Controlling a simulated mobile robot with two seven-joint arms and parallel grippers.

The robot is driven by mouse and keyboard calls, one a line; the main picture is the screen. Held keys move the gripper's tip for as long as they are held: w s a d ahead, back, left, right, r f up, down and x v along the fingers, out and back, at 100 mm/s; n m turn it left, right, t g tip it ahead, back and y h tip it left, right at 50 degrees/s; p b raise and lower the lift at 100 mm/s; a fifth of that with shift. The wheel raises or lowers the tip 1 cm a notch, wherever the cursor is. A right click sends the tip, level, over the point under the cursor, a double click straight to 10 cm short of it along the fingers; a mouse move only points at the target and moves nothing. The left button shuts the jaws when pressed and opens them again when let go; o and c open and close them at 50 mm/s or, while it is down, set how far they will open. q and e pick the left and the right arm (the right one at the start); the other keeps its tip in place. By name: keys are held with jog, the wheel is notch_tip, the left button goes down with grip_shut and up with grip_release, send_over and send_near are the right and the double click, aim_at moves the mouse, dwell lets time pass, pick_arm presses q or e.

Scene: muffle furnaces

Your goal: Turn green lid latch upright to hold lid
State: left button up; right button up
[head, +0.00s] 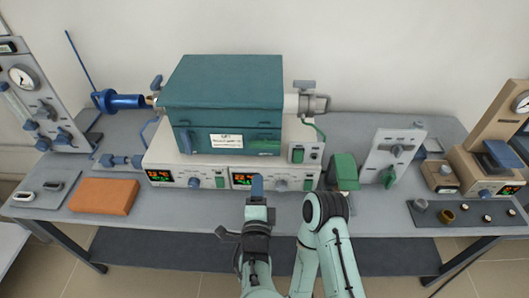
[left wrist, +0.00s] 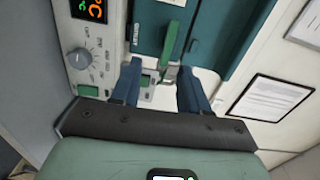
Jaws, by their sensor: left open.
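The green lid latch (head: 265,143) lies about level on the front of the teal furnace (head: 222,88), whose lid looks shut. In the left wrist view, turned on its side, the latch (left wrist: 171,42) is a narrow green bar with a grey metal piece at its lower end. My left gripper (head: 257,187) is in front of the base panel, seen edge-on. Its blue fingers (left wrist: 158,88) are open and empty. The latch shows beyond and between them, apparently apart from them. My right gripper's fingers do not show.
The white base (head: 160,160) carries lit displays, knobs and green switches. A dark-green block (head: 343,170) stands right of the base, near one of my arm links. An orange brick (head: 104,196) lies at left. A white panel (head: 392,155) stands at right.

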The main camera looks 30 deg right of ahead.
aim_at(264, 147)
pick_arm(q)
jog(key=shift+m+h, duration=0.3)
jog(key=shift+h, duration=0.1)
jog(key=x, duration=0.4)
jog(key=r+p+x, duration=0.1)
jog(key=x, duration=0.4)
jog(key=p+x, duration=0.1)
jog(key=x, duration=0.3)
jog(key=shift+s+d+r, duration=0.1)
jog(key=shift+d+r, duration=0.15)
jog(key=shift+d, duration=0.3)
grip_shut()
